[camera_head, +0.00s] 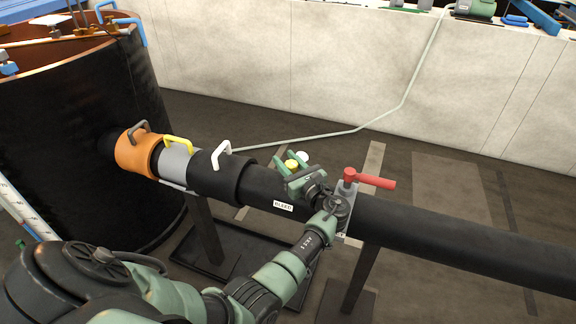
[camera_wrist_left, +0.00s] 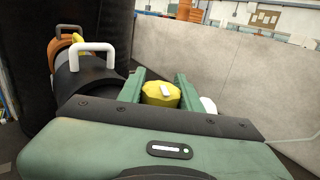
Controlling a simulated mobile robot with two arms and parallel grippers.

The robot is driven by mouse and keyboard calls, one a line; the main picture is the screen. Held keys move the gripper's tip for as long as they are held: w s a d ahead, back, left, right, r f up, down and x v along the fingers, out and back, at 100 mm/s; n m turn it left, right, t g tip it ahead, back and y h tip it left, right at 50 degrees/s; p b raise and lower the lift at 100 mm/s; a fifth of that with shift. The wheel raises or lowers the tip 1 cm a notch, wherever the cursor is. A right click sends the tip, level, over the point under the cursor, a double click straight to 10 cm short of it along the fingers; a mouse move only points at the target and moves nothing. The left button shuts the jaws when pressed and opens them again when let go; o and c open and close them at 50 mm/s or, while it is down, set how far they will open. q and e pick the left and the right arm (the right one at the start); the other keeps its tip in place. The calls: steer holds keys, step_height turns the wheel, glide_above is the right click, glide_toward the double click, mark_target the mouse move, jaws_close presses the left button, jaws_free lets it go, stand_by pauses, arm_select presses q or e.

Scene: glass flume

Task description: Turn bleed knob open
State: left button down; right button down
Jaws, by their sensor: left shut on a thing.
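The bleed knob (camera_head: 291,164) is yellow and sits above the black pipe, behind a small label (camera_head: 283,206) that seems to read BLEED. In the left wrist view the knob (camera_wrist_left: 158,97) shows a white pointer mark on top, between two green fingers. My left gripper (camera_head: 292,161) reaches over the pipe from the near side and is shut on the knob, with a finger on each side (camera_wrist_left: 161,90). The knob's lower part and stem are hidden behind the gripper body. My right gripper is in neither view.
A red lever (camera_head: 372,180) stands on the pipe just right of my left wrist. A white round part (camera_head: 302,157) is close beside the knob. Grey, yellow and white handles (camera_head: 222,155) rise on the pipe's left. A black tank (camera_head: 80,140) stands left; a pale wall (camera_head: 350,70) runs behind.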

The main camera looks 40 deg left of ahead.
mark_target(295, 170)
arm_select(q)
steer(key=shift+n+g+y+b, duration=0.3)
steer(key=shift+n+g, duration=0.2)
steer(key=shift+g, duration=0.1)
steer(key=shift+s, duration=0.1)
steer(key=c, duration=1)
jaws_free()
steer(key=shift+o, duration=0.2)
steer(key=shift+a, duration=0.1)
steer(key=v, duration=0.8)
steer(key=shift+b, duration=0.3)
